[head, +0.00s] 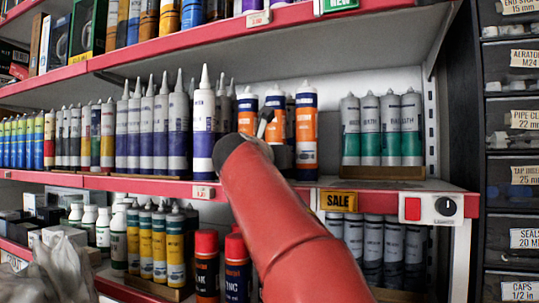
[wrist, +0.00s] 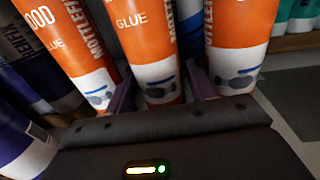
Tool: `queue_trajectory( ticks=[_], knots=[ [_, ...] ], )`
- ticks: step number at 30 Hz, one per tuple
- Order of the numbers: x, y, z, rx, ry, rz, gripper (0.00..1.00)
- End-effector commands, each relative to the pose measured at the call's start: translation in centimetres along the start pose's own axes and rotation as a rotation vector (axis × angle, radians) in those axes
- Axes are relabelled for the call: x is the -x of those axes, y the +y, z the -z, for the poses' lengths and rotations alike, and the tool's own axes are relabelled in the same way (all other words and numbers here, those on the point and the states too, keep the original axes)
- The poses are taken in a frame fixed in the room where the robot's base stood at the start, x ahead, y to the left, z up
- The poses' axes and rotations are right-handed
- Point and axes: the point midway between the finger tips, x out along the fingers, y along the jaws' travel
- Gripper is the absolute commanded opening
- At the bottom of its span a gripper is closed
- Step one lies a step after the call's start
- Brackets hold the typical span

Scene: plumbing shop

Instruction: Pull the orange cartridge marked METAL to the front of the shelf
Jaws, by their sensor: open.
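Three orange-and-white cartridges stand on the middle shelf: a left one (head: 247,108), a middle one (head: 275,106) and a right one (head: 306,128). In the wrist view the left one (wrist: 62,30) shows "OOD" and part of "GLUE", the middle one (wrist: 148,35) shows "GLUE", and the right one (wrist: 238,35) shows no readable kind. I cannot read METAL on any of them. My gripper (wrist: 160,90) is open, with its purple-grey fingers on either side of the middle cartridge's lower part. Whether they touch it I cannot tell. In the head view my red arm hides its base.
A tall white-and-purple cartridge (head: 204,125) stands close on the left, with more purple ones beyond. Green-and-grey cartridges (head: 390,130) stand to the right, past a bare stretch of shelf. The upper shelf (head: 190,40) overhangs. The red shelf edge (head: 130,184) carries tags.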

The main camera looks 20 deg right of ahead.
Motion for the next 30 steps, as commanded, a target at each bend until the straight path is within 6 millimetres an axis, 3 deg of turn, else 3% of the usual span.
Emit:
queue_trajectory(
  ticks=[6,17,27,30],
  knots=[
    [-2.1,0.0,-0.1,0.0,-0.001,0.0,0.55],
    [-2.5,0.0,0.0,0.0,-0.001,-0.001,0.54],
    [-2.4,0.0,0.0,0.0,0.0,-0.001,0.09],
    [-2.4,0.0,0.0,0.0,0.0,-0.001,0.07]
  ],
)
